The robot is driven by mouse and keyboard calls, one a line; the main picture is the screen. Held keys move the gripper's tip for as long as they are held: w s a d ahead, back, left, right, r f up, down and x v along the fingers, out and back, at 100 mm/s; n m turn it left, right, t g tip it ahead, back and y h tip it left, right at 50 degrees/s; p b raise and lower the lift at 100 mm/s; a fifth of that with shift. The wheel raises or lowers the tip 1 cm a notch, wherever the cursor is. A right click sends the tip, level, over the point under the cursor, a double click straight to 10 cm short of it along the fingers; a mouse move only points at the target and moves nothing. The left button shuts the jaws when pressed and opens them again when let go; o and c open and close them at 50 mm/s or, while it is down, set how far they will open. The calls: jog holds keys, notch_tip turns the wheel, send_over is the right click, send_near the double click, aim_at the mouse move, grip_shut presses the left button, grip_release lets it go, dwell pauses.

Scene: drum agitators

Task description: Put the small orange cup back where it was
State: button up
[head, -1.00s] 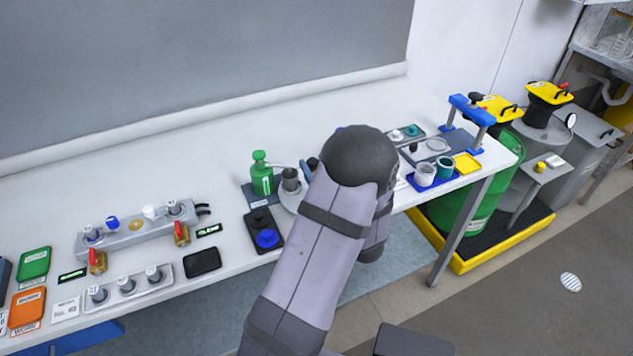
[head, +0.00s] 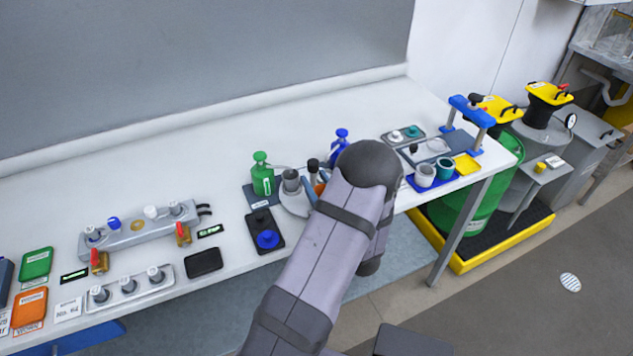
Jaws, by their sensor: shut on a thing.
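The small orange cup (head: 319,188) shows as a small orange patch beside the round grey plate (head: 291,203), near the arm's elbow. My gripper (head: 312,188) is shut on it; one blue-grey finger shows at the cup's left side. My arm hides the rest of the gripper and most of the cup. I cannot tell whether the cup touches the surface under it.
A grey cup (head: 291,181), a green bottle (head: 262,175) and a black-topped item (head: 313,165) stand close by. A blue bottle (head: 341,139) stands behind. The bench behind is clear.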

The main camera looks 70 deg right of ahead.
jog(key=shift+f, duration=0.15)
jog(key=shift+f, duration=0.15)
jog(key=o, duration=0.8)
jog(key=shift+c, duration=0.2)
jog(key=shift+r, duration=0.25)
jog(key=shift+b+v, duration=0.8)
jog(key=shift+v, duration=1.95)
